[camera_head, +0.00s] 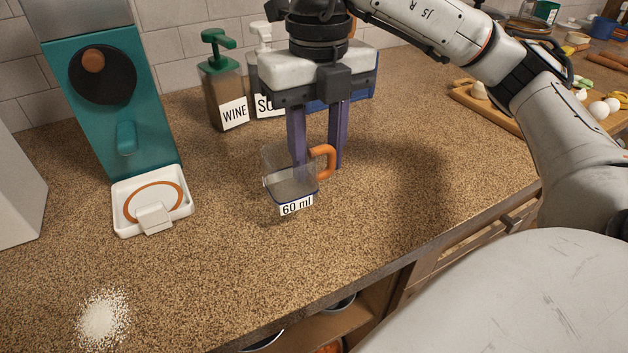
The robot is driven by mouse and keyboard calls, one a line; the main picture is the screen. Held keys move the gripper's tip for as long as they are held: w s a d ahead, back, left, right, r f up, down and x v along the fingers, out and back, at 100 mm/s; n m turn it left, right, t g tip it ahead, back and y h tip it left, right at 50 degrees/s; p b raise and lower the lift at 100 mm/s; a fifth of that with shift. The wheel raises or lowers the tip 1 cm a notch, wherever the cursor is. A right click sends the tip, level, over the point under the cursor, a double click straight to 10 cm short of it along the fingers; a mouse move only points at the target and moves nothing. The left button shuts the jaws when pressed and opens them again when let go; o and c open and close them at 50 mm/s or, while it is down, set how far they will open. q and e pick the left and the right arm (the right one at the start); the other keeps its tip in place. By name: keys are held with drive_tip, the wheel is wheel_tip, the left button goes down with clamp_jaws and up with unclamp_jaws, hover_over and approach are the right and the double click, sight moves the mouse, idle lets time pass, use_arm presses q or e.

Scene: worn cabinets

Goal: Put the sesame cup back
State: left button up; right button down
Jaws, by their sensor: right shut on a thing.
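A clear cup (279,181) with an orange handle and a "60 ml" label is at the middle of the speckled counter. My right gripper (318,160) points down at it. Its purple fingers are shut on the cup, close to the handle side. I cannot tell whether the cup's base touches the counter. A teal dispenser (140,140) stands at the left, with a white tray (122,217) at its foot that has an orange ring. No cup stands on that tray. A small pile of white grains (103,319) lies at the front left. My left gripper is not in view.
A bottle labelled "WINE" (222,88) and a second pump bottle (264,42) stand behind my gripper, with a blue thing (362,85) beside them. A wooden board with food (487,108) lies back right. The counter between tray and cup is clear.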

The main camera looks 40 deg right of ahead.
sight(317, 179)
wheel_tip(317, 179, down, 4)
drive_tip(key=shift+r+b, duration=0.2)
drive_tip(key=shift+b, duration=0.3)
drive_tip(key=shift+f, duration=0.3)
drive_tip(key=shift+f, duration=0.1)
drive_tip(key=c, duration=1.2)
unclamp_jaws()
